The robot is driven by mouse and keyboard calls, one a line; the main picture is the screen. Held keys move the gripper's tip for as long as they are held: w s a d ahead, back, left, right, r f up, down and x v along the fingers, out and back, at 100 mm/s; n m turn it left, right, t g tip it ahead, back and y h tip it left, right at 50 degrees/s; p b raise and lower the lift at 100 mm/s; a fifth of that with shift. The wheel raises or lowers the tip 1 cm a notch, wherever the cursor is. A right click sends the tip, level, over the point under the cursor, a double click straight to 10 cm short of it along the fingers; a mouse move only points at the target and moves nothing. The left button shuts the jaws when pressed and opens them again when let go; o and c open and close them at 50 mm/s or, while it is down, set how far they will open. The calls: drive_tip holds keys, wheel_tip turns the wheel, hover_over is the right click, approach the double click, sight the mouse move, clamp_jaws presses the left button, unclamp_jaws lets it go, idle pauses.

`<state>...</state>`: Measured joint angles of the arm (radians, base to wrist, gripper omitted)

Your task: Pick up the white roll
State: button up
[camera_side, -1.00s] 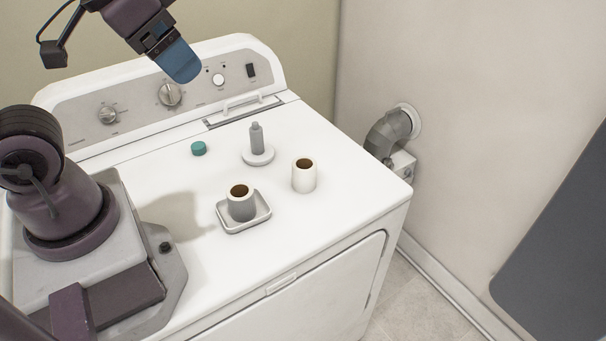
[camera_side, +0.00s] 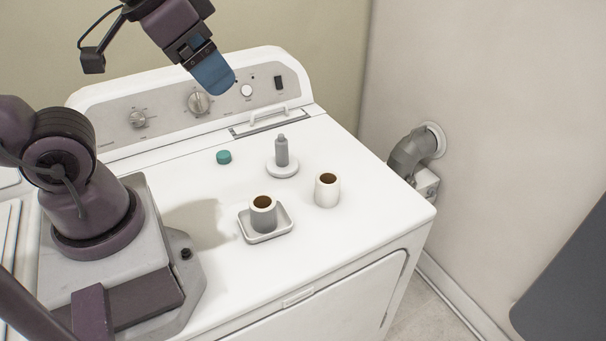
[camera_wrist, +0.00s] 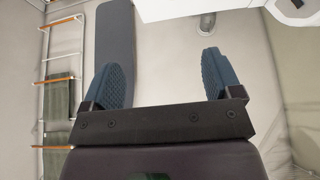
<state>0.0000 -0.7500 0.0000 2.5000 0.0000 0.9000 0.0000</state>
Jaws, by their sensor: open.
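The white roll (camera_side: 327,191), with a brown core opening on top, stands upright on the white washer top, right of the middle, in the side view. My gripper (camera_side: 213,76) is high above the back of the washer, in front of the control panel in the picture, up and left of the roll and well apart from it. In the wrist view my gripper (camera_wrist: 160,62) shows two blue fingers spread wide with nothing between them. The roll does not show in the wrist view.
A grey roll (camera_side: 263,216) stands in a small tray (camera_side: 282,229), left of the white roll. A grey bottle (camera_side: 281,151) on a round white dish (camera_side: 283,170) stands behind. A teal cap (camera_side: 224,157) lies farther left. The washer top (camera_side: 365,208) right of the white roll is clear.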

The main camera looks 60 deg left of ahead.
drive_tip(key=m+g, duration=0.7)
drive_tip(key=m, duration=0.5)
hover_over(327, 187)
drive_tip(key=s+a, duration=0.2)
wheel_tip(327, 187, down, 21)
drive_tip(key=w+m+t, duration=0.1)
drive_tip(key=w+m, duration=0.3)
drive_tip(key=m, duration=0.3)
drive_tip(key=f, duration=1.2)
drive_tip(key=shift+s+f, duration=0.2)
drive_tip(key=shift+f, duration=0.15)
drive_tip(key=c, duration=1)
